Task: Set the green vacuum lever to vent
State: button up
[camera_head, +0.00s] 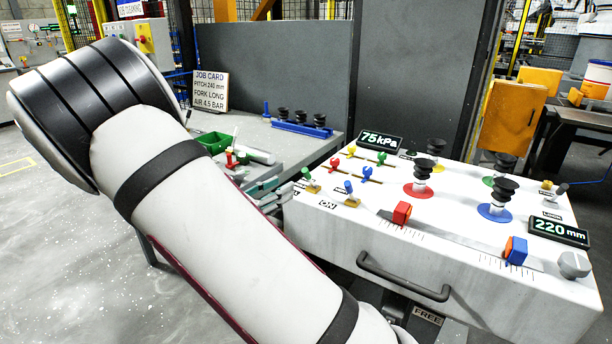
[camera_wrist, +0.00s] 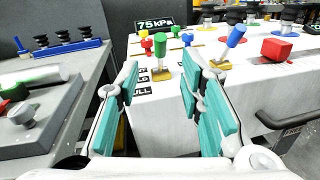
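The green lever (camera_wrist: 160,52) stands on a yellow base at the left end of the white control box (camera_wrist: 170,125). It also shows in the head view (camera_head: 306,173), near the box's left edge. In the wrist view it looks close to upright. Small labels lie beside it, too small to read surely. My gripper (camera_wrist: 160,72) is open, with its teal-padded fingers spread. In the picture the lever shows in the gap between the fingertips, beyond them, with no contact visible.
A blue lever (camera_wrist: 236,35) on a yellow base stands right of the green one. Small coloured valves sit behind, below a 75 kPa display (camera_head: 380,140). Red (camera_head: 402,213) and blue sliders are farther right. A black handle (camera_head: 403,278) juts from the box front. A grey bench (camera_wrist: 85,75) stands left.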

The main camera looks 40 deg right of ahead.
aim_at(307, 179)
jog(key=d, duration=0.3)
jog(key=w+d, duration=0.1)
jog(key=d, duration=0.3)
jog(key=w+d+b, duration=0.1)
jog(key=d, duration=0.2)
jog(key=shift+d, duration=0.15)
jog(key=shift+c, duration=0.6)
jog(key=shift+s, duration=0.1)
grip_shut()
